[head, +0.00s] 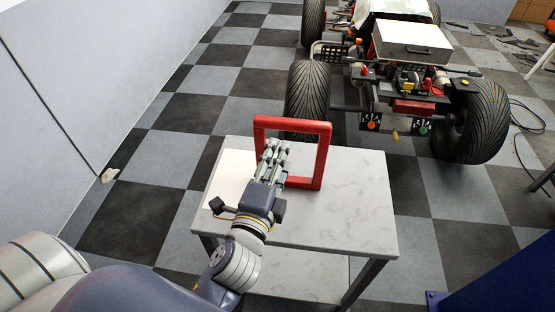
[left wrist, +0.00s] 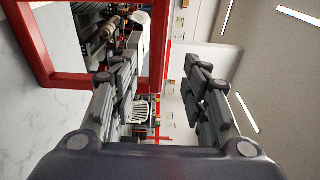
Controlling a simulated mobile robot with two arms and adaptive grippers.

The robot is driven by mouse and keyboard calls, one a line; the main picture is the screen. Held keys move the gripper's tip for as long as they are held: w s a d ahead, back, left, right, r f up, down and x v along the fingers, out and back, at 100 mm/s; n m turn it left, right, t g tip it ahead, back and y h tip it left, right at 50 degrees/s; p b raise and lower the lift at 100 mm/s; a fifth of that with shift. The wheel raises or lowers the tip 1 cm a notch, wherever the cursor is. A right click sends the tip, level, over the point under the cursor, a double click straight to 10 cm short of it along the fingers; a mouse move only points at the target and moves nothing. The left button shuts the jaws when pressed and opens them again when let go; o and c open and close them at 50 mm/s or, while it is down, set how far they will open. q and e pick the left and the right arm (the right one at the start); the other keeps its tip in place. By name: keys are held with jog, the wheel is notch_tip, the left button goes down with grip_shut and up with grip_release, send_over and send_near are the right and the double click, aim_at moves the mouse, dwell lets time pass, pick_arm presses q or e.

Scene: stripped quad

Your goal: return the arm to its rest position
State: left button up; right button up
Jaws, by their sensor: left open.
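My left gripper (head: 273,158) is over the small white marble-topped table (head: 350,215), close in front of a red square frame (head: 322,160) that stands upright on it. In the left wrist view the two fingers of my left gripper (left wrist: 160,95) are apart with nothing between them. The red frame (left wrist: 35,45) fills the upper left there, beside the left finger. I cannot tell whether the finger touches it. In the head view the gripper hides part of the frame's left side and lower bar. My right gripper is not in view.
A stripped quad (head: 405,85) with big black tyres stands just behind the table. A white wall (head: 60,90) runs along the left. A dark blue object (head: 500,275) is at the lower right.

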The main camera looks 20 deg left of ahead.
pick_arm(q)
jog(key=shift+f, duration=0.1)
jog(key=s+a+f+n+g, duration=0.1)
jog(key=s+f+n+g, duration=0.1)
jog(key=f+n, duration=0.1)
jog(key=s+a+f+n+g, duration=0.2)
jog(key=s+f+n+g, duration=0.1)
jog(key=f, duration=0.3)
jog(key=s+a+f+n+g, duration=0.1)
jog(key=s+f+n+g, duration=0.1)
jog(key=f+n, duration=0.1)
jog(key=shift+s+a+f+n+g, duration=0.1)
jog(key=shift+a+f+n+g, duration=0.1)
jog(key=shift+f, duration=0.25)
jog(key=shift+s+a+f+n+g, duration=0.1)
jog(key=shift+f+n+g, duration=0.1)
jog(key=shift+f, duration=0.2)
jog(key=s+d+f+n+g+h, duration=0.25)
jog(key=s+f+n+g, duration=0.35)
jog(key=s, duration=0.7)
notch_tip(320, 180, down, 25)
jog(key=m+g, duration=0.1)
jog(key=g, duration=0.1)
jog(key=s+a+f+g, duration=0.1)
jog(key=s+a+f, duration=0.1)
jog(key=s+f, duration=1.5)
jog(key=shift+s+a+f+m, duration=0.25)
jog(key=shift+s+f+m, duration=0.1)
jog(key=shift+f, duration=0.35)
